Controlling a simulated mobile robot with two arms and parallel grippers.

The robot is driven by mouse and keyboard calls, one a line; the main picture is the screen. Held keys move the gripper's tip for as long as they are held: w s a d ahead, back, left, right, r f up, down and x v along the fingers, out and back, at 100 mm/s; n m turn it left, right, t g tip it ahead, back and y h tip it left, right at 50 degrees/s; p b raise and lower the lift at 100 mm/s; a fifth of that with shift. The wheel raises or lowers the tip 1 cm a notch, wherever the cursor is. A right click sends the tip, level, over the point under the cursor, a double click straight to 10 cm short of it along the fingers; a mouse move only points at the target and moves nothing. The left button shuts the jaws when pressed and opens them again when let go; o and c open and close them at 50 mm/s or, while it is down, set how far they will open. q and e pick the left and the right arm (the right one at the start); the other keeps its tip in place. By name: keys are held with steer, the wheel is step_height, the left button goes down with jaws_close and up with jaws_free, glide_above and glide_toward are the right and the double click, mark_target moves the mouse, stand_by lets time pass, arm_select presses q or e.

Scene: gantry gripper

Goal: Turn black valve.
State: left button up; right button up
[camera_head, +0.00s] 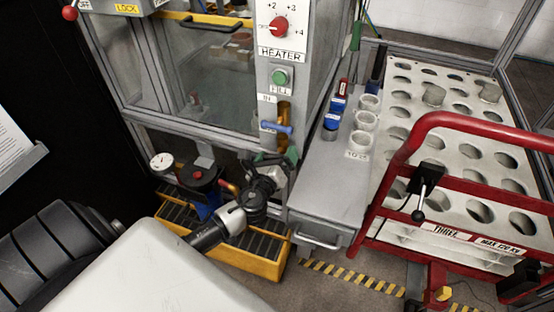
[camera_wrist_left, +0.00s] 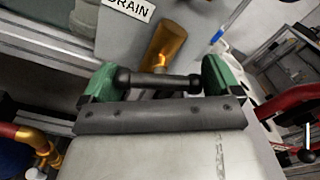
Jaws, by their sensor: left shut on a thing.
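The black valve (camera_wrist_left: 158,80) shows in the left wrist view as a dark bar handle with rounded ends, lying crosswise in front of a brass pipe, below a DRAIN label (camera_wrist_left: 130,8). My left gripper (camera_wrist_left: 157,88) has its two green fingers at the ends of this handle and is shut on it. In the head view my left gripper (camera_head: 275,161) is at the lower front of the machine, under the blue valve handle (camera_head: 277,127). There the gripper mostly hides the black valve. My right gripper is not in view.
The machine panel carries a red heater knob (camera_head: 279,27) and a green fill button (camera_head: 280,77). A grey side shelf (camera_head: 326,190) holds blue items and white cups. A red-railed cart (camera_head: 480,122) stands at right. A yellow-edged grate (camera_head: 240,262) and a gauge (camera_head: 162,161) are low by my arm.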

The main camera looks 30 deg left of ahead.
arm_select(q)
steer(key=n+b, duration=0.1)
steer(key=n, duration=0.3)
steer(key=shift+f, duration=0.1)
steer(key=shift+n+b, duration=0.55)
steer(key=shift+n, duration=0.55)
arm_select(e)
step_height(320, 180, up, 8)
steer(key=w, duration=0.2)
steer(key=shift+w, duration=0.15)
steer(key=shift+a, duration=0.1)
arm_select(q)
steer(key=o, duration=0.6)
steer(key=shift+c, duration=0.2)
steer(key=v, duration=1.1)
steer(key=shift+b, duration=0.35)
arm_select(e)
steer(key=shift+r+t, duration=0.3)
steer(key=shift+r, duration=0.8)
